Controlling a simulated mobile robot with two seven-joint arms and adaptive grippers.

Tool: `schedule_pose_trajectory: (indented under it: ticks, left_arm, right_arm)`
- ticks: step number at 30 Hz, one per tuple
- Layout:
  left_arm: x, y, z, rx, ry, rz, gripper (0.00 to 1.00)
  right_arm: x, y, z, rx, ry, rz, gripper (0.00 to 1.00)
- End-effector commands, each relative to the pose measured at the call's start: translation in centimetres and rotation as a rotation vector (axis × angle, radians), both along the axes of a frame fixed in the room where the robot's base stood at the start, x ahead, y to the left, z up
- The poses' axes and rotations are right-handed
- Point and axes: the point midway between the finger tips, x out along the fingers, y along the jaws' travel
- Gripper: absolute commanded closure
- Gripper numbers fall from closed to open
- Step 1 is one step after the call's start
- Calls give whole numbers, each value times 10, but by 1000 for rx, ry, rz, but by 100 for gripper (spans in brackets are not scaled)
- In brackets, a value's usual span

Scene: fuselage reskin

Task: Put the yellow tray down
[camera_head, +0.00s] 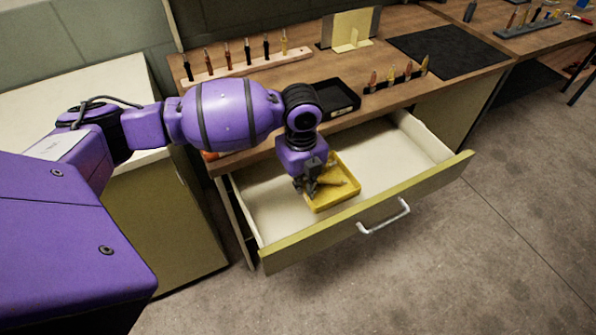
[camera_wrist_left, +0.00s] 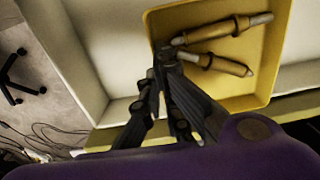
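The yellow tray (camera_head: 342,197) is inside the open drawer (camera_head: 405,158), close to the drawer front. In the left wrist view, the tray (camera_wrist_left: 268,62) holds two wooden-handled tools (camera_wrist_left: 210,30). My left gripper (camera_head: 309,187) reaches down into the drawer at the tray's left side. In the left wrist view, its fingers (camera_wrist_left: 167,62) come together at the tray's side wall, one on each side, and appear shut on it. The fingers partly hide that wall. I cannot tell whether the tray's underside touches the drawer floor. My right gripper is out of view.
The drawer's right half is bare. On the wooden workbench (camera_head: 285,86) above stand a black tray (camera_head: 337,97), a long tool rack (camera_head: 225,71), a short tool rack (camera_head: 397,82) and a dark mat (camera_head: 447,52). The drawer front has a metal handle (camera_head: 385,219).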

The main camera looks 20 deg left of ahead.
Motion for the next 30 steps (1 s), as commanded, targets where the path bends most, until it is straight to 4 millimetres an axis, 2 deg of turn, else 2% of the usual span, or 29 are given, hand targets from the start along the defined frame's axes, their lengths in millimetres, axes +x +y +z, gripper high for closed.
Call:
schedule_pose_trajectory:
  ticks: [4,16,28,30]
  left_arm:
    - [-1,0,-30,1,3,2,100]
    - [-1,0,-80,0,2,4,100]
    - [-1,1,-86,1,2,4,100]
    - [-1,1,-86,2,2,4,90]
  right_arm:
    - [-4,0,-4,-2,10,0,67]
    - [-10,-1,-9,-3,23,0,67]
    - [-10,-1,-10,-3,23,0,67]
    - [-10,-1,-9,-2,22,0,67]
